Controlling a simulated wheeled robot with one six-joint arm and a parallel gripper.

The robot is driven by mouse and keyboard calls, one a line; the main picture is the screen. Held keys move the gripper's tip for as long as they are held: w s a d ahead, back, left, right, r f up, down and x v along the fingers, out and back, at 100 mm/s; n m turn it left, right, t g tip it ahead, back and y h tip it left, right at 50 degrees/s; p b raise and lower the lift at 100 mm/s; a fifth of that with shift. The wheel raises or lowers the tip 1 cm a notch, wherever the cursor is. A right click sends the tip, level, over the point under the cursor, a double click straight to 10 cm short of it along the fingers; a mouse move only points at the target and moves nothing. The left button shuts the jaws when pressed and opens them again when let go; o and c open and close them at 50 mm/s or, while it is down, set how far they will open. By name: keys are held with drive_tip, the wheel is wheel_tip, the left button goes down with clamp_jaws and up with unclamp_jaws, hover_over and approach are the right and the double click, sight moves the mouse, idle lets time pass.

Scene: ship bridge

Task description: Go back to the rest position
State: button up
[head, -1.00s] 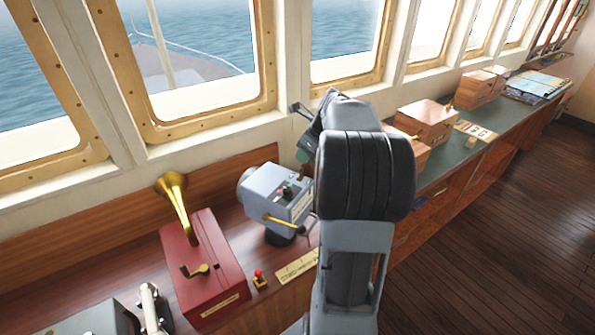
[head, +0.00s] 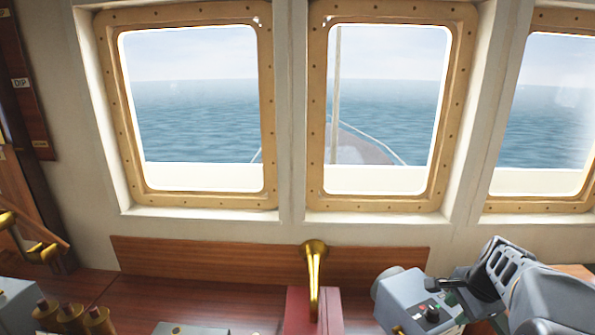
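My gripper (head: 452,288) is in the lower right of the head view, at the end of my grey and black arm. It is seen from the side, dark and small, at the upper right of a grey control box (head: 412,303). I cannot tell whether it touches the box, and its fingers are too unclear to show a gap or a held thing.
A red box (head: 328,312) with a brass horn (head: 314,268) stands on the wooden console (head: 235,305), left of the grey box. Brass knobs (head: 72,318) sit at the lower left. Windows (head: 197,110) and the wall close off the front.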

drive_tip(key=s+a+r+n+t, duration=0.1)
drive_tip(key=s+a+n, duration=0.4)
drive_tip(key=a+n, duration=0.3)
drive_tip(key=s+a+r+n+t, duration=0.1)
drive_tip(key=s+a+n, duration=0.4)
drive_tip(key=a+n, duration=0.4)
drive_tip(key=a, duration=0.3)
drive_tip(key=shift+r+h, duration=0.15)
drive_tip(key=shift+h, duration=0.25)
drive_tip(key=shift+d, duration=0.15)
